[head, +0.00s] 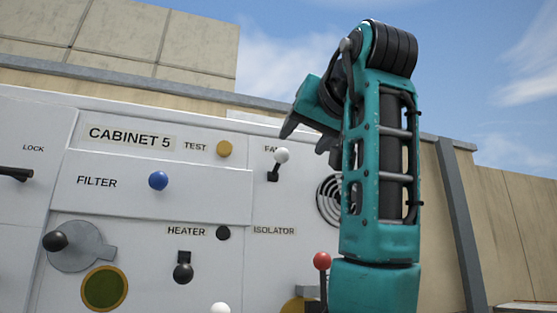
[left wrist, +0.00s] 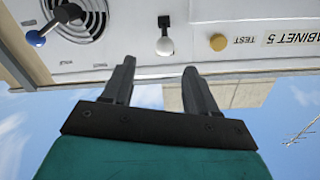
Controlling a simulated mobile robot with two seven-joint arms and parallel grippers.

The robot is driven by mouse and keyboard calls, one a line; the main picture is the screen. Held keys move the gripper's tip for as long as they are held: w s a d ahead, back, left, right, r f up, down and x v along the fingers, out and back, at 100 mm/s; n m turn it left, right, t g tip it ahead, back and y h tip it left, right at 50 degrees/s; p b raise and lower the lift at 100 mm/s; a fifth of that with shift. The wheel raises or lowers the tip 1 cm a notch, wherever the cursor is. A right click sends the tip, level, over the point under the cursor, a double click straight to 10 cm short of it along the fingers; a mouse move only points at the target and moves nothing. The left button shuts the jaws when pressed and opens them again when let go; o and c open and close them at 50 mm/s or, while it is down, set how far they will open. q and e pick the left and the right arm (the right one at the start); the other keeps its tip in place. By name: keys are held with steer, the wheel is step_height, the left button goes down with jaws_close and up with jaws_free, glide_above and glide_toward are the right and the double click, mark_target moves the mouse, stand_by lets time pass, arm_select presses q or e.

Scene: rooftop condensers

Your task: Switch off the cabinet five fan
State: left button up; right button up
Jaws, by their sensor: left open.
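The fan switch (head: 281,156) is a short lever with a white ball knob on a black base, on the cabinet five panel (head: 200,200). Its knob is tipped up and slightly right of the base. The "FAN" label above it is partly covered. My left gripper (head: 306,141) is open and empty, up and right of the knob in the head view. In the left wrist view, the white knob (left wrist: 165,46) shows beyond the gap between the open fingertips (left wrist: 158,66), with no contact seen. My right gripper is out of view.
A yellow test button (head: 224,149), blue filter knob (head: 158,181), black heater lever (head: 183,272) and red-knobbed lever (head: 322,261) share the panel. A round vent (head: 327,202) is partly behind my left arm. A blue-knobbed lever (left wrist: 36,38) shows in the wrist view.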

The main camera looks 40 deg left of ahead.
mark_target(283, 155)
arm_select(q)
steer(key=x, duration=0.4)
steer(key=p+x, duration=0.1)
steer(key=x, duration=0.3)
steer(key=p+x, duration=0.1)
steer(key=x, duration=0.3)
steer(key=shift+s+a+r, duration=0.15)
steer(key=shift+a+r, duration=0.05)
steer(key=shift+a, duration=0.2)
steer(key=shift+c, duration=0.2)
jaws_close()
